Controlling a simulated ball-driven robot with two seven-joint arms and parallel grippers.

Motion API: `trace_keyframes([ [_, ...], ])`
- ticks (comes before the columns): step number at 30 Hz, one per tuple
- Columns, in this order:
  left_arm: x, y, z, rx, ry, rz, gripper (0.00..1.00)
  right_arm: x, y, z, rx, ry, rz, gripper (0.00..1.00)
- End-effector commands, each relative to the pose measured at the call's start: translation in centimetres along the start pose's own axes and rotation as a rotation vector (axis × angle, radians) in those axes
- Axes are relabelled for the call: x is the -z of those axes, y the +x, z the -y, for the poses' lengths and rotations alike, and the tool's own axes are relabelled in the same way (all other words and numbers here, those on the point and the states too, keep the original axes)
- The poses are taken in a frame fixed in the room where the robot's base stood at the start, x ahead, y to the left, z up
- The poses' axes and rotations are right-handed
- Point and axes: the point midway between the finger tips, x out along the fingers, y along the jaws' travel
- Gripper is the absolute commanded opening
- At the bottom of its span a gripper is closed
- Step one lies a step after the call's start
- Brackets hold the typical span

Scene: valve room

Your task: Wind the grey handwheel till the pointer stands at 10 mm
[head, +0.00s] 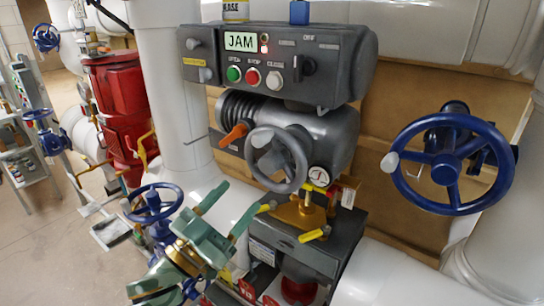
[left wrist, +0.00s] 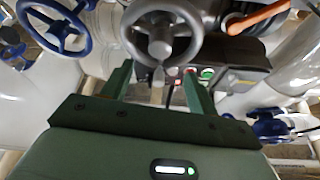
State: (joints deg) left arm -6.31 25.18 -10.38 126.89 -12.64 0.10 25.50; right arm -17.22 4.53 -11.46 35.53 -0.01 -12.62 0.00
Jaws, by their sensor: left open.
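The grey handwheel (head: 277,160) sits on the front of the dark grey machine, with a light knob (head: 260,138) at its upper left. A small white round dial (head: 319,176) is right below the wheel; its pointer is too small to read. My green left gripper (head: 243,196) is open and empty, below and left of the wheel and apart from it. The left wrist view shows the handwheel (left wrist: 160,48) upside down beyond the open fingers. My right gripper is not in view.
A control panel (head: 275,60) above the wheel has a display reading JAM, a red light and several buttons. An orange lever (head: 233,135) is left of the wheel. A yellow-handled brass valve (head: 305,210) is below it. A large blue handwheel (head: 446,165) stands right.

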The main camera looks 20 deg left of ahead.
Motion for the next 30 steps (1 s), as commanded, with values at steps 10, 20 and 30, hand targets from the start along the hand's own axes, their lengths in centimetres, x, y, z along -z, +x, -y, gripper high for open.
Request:
trace_keyframes([
  [10, 0.2, 8.8, 0.1, 0.002, 0.002, -0.001, 0.59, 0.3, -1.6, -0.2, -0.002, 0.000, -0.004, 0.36],
  [20, 0.0, 12.1, 0.0, 0.001, 0.001, 0.001, 0.59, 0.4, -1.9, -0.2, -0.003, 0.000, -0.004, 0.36],
  [30, -0.1, 12.1, 0.0, 0.001, 0.001, 0.002, 0.34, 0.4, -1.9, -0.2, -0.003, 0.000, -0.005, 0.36],
])
